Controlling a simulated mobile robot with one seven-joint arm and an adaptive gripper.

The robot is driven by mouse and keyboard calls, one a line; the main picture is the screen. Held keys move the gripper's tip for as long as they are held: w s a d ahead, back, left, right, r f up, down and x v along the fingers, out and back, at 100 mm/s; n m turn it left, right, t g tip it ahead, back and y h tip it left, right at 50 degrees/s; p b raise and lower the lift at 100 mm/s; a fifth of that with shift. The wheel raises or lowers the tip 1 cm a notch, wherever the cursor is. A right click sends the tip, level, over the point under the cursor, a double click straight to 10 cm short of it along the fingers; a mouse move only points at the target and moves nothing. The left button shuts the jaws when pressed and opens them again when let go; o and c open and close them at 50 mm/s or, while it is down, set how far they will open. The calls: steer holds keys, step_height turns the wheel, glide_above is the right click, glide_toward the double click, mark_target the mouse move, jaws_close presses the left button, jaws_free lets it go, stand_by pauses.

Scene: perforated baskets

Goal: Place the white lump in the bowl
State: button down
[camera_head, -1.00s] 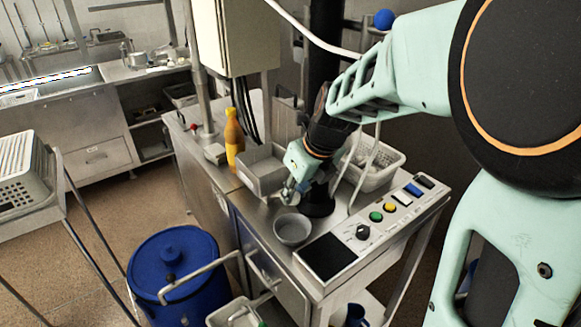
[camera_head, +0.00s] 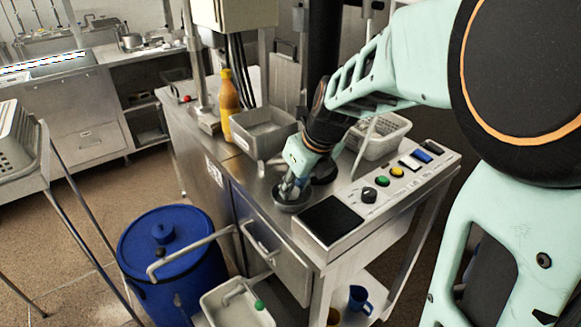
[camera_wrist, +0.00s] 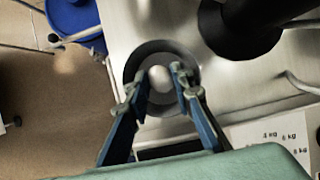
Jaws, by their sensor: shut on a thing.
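A grey round bowl (camera_head: 291,199) stands on the steel worktop, left of the black screen of the control panel. My gripper (camera_head: 289,187) is right over the bowl, pointing down, with its fingertips at the bowl's opening. In the wrist view, my gripper (camera_wrist: 161,77) is shut on the white lump (camera_wrist: 160,77), a small pale rounded thing between the fingertips. The bowl (camera_wrist: 133,66) lies behind the lump there, with its rim around it. I cannot tell whether the lump touches the bowl's inside. In the head view the fingers hide the lump.
A steel tray (camera_head: 262,132) and an orange bottle (camera_head: 229,105) stand behind the bowl. A white perforated basket (camera_head: 378,136) is at the back right. The control panel (camera_head: 385,190) lies right of the bowl. A blue barrel (camera_head: 170,260) stands on the floor.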

steer(key=c, duration=1.6)
jaws_free()
steer(key=shift+f, duration=0.1)
step_height(320, 180, up, 7)
steer(key=p, duration=0.7)
steer(key=shift+p, duration=0.3)
